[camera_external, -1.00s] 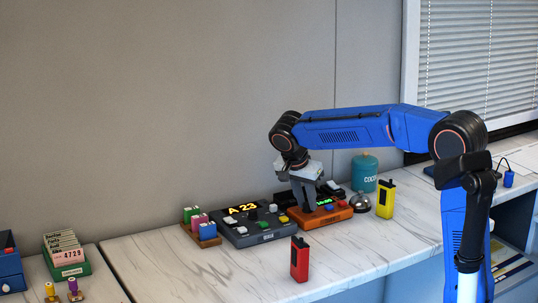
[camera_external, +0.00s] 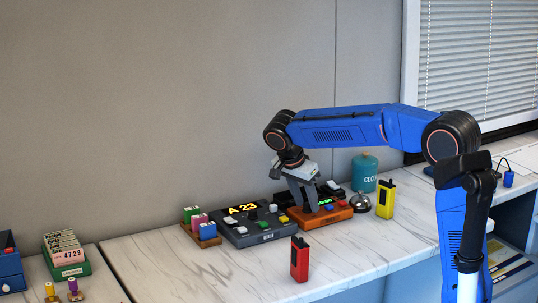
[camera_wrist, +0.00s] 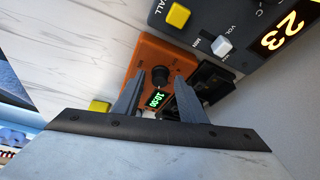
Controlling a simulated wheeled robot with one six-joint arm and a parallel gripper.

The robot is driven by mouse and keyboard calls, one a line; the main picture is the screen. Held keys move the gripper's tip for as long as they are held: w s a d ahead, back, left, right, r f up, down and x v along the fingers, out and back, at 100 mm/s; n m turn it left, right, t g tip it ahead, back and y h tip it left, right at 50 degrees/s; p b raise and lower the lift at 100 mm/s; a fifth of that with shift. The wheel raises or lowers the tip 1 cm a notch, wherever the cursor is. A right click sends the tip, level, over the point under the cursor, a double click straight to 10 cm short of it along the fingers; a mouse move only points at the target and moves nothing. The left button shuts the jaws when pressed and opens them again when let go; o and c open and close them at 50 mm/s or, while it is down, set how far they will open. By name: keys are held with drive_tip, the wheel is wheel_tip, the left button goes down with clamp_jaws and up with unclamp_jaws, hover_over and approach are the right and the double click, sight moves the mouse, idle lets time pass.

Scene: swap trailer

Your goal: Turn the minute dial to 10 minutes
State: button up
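The orange timer box (camera_external: 334,215) stands on the white counter, below my gripper. My gripper (camera_external: 307,209) points down and is tilted over the left part of the box. In the wrist view my gripper (camera_wrist: 160,76) has its two grey fingers apart, one on each side of the dial, with a gap visible around it. The dial is hidden behind the fingers in the external view.
A grey console (camera_external: 252,232) with an A 23 display stands just left of the timer. A silver bell (camera_external: 361,203), a yellow handset (camera_external: 386,199) and a teal canister (camera_external: 365,173) are to its right. A red handset (camera_external: 299,259) stands in front.

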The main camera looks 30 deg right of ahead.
drive_tip(key=shift+r, duration=0.1)
drive_tip(key=v, duration=1.7)
drive_tip(key=shift+s+a, duration=0.1)
drive_tip(key=shift+s, duration=0.05)
drive_tip(key=s+d+f+n+y, duration=0.1)
drive_tip(key=s+d+f+n, duration=0.15)
drive_tip(key=s+d, duration=0.3)
drive_tip(key=s+d+f+n+t+y, duration=0.1)
drive_tip(key=s+d+f+n, duration=0.15)
drive_tip(key=s+d, duration=0.35)
drive_tip(key=s+d+f+n+y, duration=0.1)
drive_tip(key=s+d+f+n, duration=0.2)
drive_tip(key=s, duration=0.4)
drive_tip(key=s+d+f+n+t, duration=0.1)
drive_tip(key=s+d+f+n, duration=0.1)
drive_tip(key=s+f, duration=0.5)
drive_tip(key=s+d+f+n+t+y, duration=0.1)
drive_tip(key=s+d+f+n, duration=0.2)
drive_tip(key=s+f, duration=0.5)
drive_tip(key=shift+s+d+f+n+t, duration=0.3)
drive_tip(key=shift+s+n, duration=0.5)
drive_tip(key=shift+s, duration=0.35)
